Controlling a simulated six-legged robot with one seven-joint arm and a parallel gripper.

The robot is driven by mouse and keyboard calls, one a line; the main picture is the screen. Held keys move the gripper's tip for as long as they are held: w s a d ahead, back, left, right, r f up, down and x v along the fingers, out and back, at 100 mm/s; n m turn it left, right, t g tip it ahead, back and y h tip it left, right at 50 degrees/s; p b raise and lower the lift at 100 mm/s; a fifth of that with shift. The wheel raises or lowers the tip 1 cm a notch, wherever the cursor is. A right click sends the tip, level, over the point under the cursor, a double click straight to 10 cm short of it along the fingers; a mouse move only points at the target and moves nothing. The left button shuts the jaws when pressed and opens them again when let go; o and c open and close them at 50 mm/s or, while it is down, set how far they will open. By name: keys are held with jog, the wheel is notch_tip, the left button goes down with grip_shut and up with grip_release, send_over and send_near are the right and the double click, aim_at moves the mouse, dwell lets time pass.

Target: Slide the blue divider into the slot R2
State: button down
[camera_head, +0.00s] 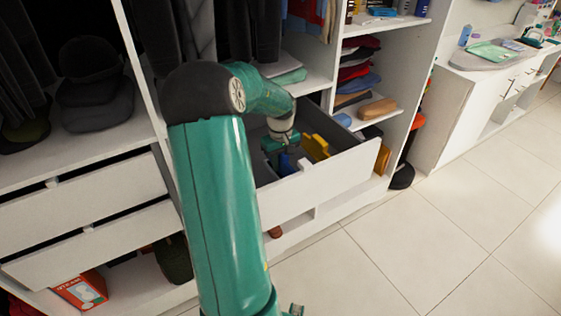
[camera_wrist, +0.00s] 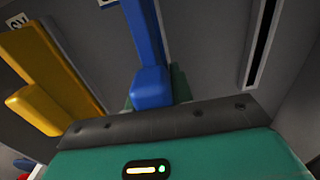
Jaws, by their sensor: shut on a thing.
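The blue divider (camera_wrist: 146,42) runs up the middle of the wrist view, with a block-like grip at its near end. My gripper (camera_wrist: 153,92) is shut on that grip; its green fingertips show on both sides. In the head view my gripper (camera_head: 281,143) is down inside the open drawer, and the blue divider (camera_head: 287,164) shows below it. A dark narrow slot (camera_wrist: 261,42) in a pale strip lies to the right of the divider in the wrist view. I cannot read which slot it is. The divider's far end is out of view.
A yellow divider (camera_wrist: 48,72) stands left of the blue one, close by. It also shows in the head view (camera_head: 316,147). A small label (camera_wrist: 16,20) lies at the upper left, not clearly readable. The white drawer front (camera_head: 325,183) bounds the space.

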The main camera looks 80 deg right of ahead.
jog(key=shift+f, duration=1.25)
jog(key=c, duration=1.1)
grip_release()
jog(key=shift+c, duration=0.2)
notch_tip(320, 180, up, 14)
jog(key=shift+f, duration=0.1)
